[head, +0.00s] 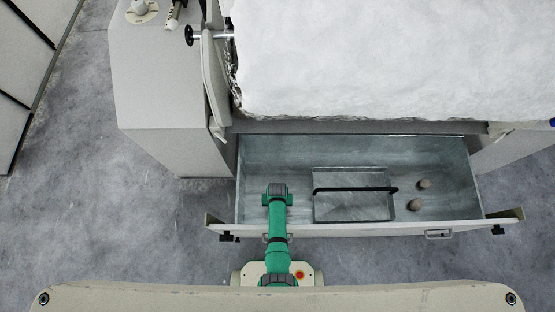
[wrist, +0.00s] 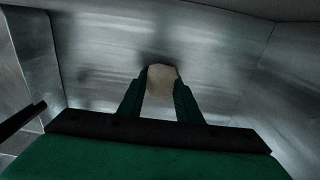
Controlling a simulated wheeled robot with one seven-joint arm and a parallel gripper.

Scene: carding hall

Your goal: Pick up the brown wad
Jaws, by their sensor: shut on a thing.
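In the wrist view a tan-brown wad (wrist: 161,83) sits between the two dark green fingers of my gripper (wrist: 160,98). In the head view my green arm reaches over the front of the open metal drawer (head: 440,160), with my gripper (head: 277,190) over the drawer's left part. The wad in my gripper is hidden from the head view by the arm.
A metal box (head: 353,206) with a black bar handle (head: 355,190) stands in the drawer's middle, right of my gripper. The drawer walls surround my gripper. A machine heaped with white fibre (head: 390,60) overhangs behind. Grey floor (head: 90,220) is clear at left.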

